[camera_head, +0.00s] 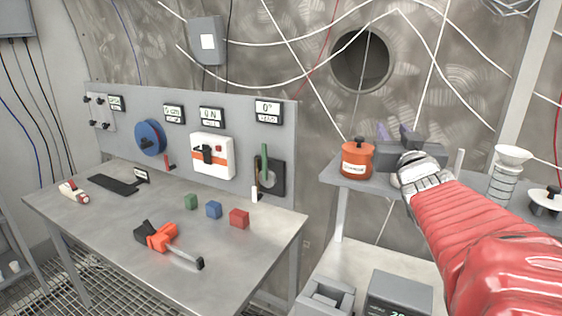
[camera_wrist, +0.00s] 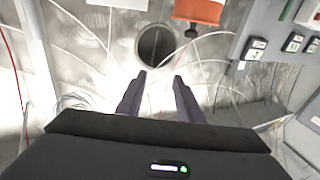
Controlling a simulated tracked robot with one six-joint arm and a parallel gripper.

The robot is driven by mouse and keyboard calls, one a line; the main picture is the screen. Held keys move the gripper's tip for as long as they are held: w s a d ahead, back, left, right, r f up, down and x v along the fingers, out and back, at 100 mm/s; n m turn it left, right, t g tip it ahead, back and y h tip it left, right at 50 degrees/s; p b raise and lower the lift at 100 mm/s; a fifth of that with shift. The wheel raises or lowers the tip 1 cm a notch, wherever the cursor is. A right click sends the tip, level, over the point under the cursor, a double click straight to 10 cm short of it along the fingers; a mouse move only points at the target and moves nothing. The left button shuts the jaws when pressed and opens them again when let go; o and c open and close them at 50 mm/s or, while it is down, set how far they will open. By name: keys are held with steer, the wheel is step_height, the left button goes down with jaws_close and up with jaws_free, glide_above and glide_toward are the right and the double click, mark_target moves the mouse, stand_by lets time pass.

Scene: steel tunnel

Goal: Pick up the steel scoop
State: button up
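I cannot make out a steel scoop for certain in either view. My gripper (camera_head: 394,131) is raised over the right-hand shelf in the head view, beside the orange pot. Its two dark purple fingers stand apart with nothing between them in the wrist view (camera_wrist: 159,78). The gripper body and my red-sleeved arm hide part of the shelf behind them.
An orange pot (camera_head: 357,161), a white funnel-topped item (camera_head: 507,172) and a black-knobbed lid (camera_head: 545,201) stand on the shelf. The left bench (camera_head: 100,215) holds small blocks (camera_head: 214,209) and an orange-black tool (camera_head: 162,236). A round wall hole (camera_wrist: 157,46) lies beyond my fingers.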

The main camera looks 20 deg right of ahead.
mark_target(456, 169)
steer(key=s+d+f+m+g+h, duration=0.1)
steer(key=s+d+f, duration=0.3)
steer(key=s, duration=0.3)
steer(key=s+d+f+m+g+h, duration=0.1)
steer(key=s+d+f, duration=0.4)
steer(key=s+d, duration=0.1)
steer(key=shift+s+g, duration=0.3)
steer(key=shift+s, duration=0.45)
steer(key=shift+w, duration=0.1)
steer(key=x, duration=0.8)
steer(key=shift+w, duration=0.15)
steer(key=shift+d, duration=0.15)
steer(key=shift+w, duration=0.1)
steer(key=shift+r+x, duration=0.1)
steer(key=shift+x, duration=1.2)
steer(key=shift+r+x, duration=0.15)
steer(key=shift+x, duration=1.15)
steer(key=shift+s+d, duration=0.15)
steer(key=shift+s, duration=0.05)
steer(key=shift+c, duration=0.2)
